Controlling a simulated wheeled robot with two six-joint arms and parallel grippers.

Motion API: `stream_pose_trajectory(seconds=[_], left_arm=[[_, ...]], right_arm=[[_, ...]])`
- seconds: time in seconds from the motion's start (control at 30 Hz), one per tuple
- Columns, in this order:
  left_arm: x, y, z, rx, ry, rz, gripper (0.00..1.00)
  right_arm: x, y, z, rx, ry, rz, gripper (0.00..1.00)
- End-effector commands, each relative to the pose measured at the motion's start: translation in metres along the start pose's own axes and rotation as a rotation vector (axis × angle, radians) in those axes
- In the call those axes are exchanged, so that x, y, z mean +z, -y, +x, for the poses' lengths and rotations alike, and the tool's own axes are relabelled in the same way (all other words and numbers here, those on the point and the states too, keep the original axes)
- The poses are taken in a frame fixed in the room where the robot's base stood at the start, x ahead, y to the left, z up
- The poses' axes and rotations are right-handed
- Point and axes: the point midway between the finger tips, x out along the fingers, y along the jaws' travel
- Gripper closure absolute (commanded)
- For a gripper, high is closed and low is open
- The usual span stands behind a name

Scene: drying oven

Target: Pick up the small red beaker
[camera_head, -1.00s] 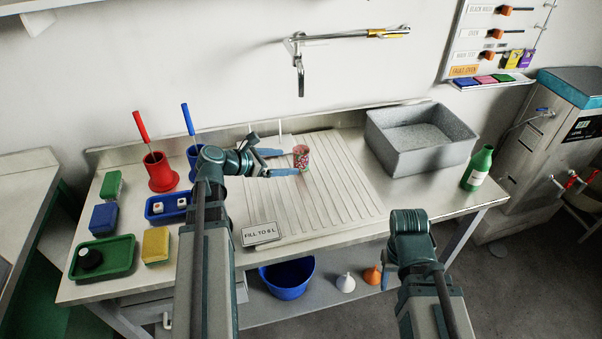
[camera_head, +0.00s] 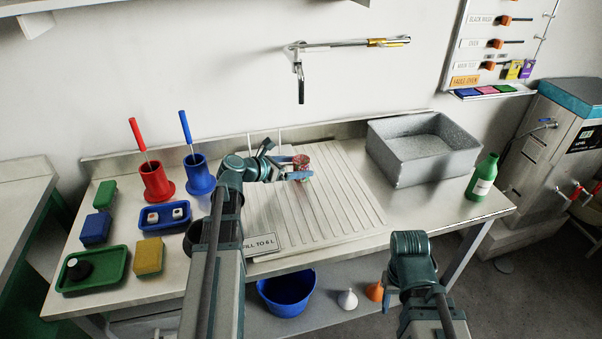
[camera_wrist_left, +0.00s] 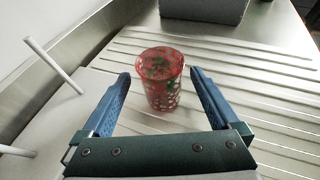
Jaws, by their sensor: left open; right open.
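The small red beaker (camera_head: 301,163) stands upright on the ribbed drainboard (camera_head: 335,195). It is reddish with a pale and green speckled pattern, and it also shows in the left wrist view (camera_wrist_left: 160,80). My left gripper (camera_head: 292,165) is open, with its blue fingers (camera_wrist_left: 162,92) on either side of the beaker and visible gaps between. The beaker's lower part is partly hidden by the near finger in the head view.
A grey basin (camera_head: 422,150) stands right of the drainboard, with a green bottle (camera_head: 482,177) beyond it. Red (camera_head: 157,182) and blue (camera_head: 200,178) holders with brushes stand at left. A sign (camera_head: 262,244) sits at the front edge. A tap (camera_head: 300,80) hangs above.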

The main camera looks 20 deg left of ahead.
Motion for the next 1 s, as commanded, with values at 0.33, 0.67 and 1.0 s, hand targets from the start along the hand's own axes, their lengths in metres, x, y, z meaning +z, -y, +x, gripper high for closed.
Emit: stream_pose_trajectory(seconds=[0.33,0.67,1.0], left_arm=[[0.0,0.001,0.021,-0.003,-0.001,0.002,0.04],[0.002,0.002,0.053,-0.001,0.0,0.001,0.04],[0.002,0.002,0.052,-0.001,0.0,0.001,0.42]], right_arm=[[-0.001,0.001,0.008,0.0,0.0,0.0,0.5],[-0.001,0.002,0.018,0.0,0.0,0.0,0.5],[-0.001,0.002,0.017,0.0,0.0,0.0,0.5]])
